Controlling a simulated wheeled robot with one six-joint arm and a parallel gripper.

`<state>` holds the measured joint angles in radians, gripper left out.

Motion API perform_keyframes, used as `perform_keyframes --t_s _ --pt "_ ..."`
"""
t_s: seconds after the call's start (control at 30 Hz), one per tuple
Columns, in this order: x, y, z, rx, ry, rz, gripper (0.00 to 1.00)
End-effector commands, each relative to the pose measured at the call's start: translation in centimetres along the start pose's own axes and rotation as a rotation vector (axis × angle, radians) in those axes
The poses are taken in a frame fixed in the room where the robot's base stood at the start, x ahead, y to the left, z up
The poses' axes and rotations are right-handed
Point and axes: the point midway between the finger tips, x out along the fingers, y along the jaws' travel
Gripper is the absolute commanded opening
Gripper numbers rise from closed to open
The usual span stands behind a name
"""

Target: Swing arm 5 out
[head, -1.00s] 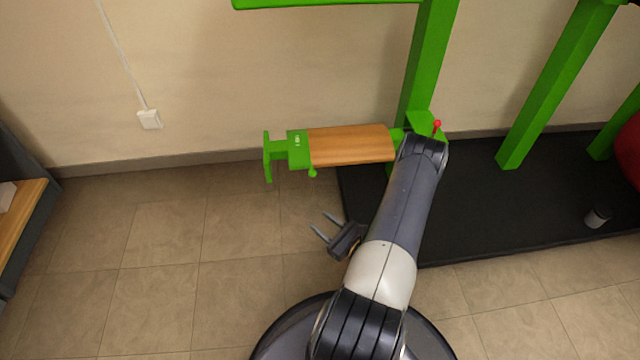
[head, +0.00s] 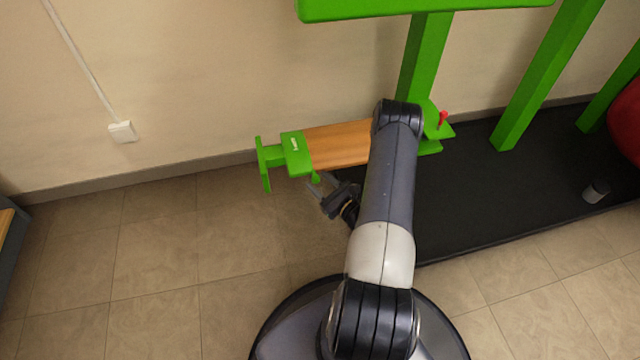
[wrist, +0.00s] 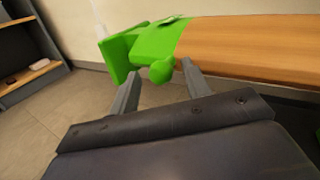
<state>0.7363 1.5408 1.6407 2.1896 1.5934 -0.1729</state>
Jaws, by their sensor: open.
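Arm 5 appears to be the swing arm with a wooden top (head: 338,144) and a green end bracket (head: 296,155), reaching left from the green post; any number on its label is too small to read. A round green knob (wrist: 161,71) hangs at its near edge by the bracket. My gripper (head: 313,184) is open, close under the near edge of the arm. In the wrist view its two fingers (wrist: 158,86) stand on either side of the knob, which shows between their tips. I cannot tell whether either finger touches it. My forearm hides the arm's right end.
A green post (head: 424,60) with a red-knobbed pin (head: 443,118) rises from a black mat (head: 480,190). A small dark cylinder (head: 596,191) lies on the mat. A shelf (wrist: 30,72) stands at the left. The tiled floor (head: 160,240) left of my base is clear.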

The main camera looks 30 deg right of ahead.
Motion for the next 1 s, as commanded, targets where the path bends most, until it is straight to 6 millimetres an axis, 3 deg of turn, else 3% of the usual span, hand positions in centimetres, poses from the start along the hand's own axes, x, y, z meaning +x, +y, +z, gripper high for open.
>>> perform_keyframes --t_s 0.37,0.9,1.0 --pt "0.51 -0.01 0.05 0.0 -0.001 0.0 0.46" --pt "0.49 0.03 0.03 0.001 0.0 0.001 0.01" --pt "0.49 0.04 0.03 0.001 0.0 0.001 0.0"
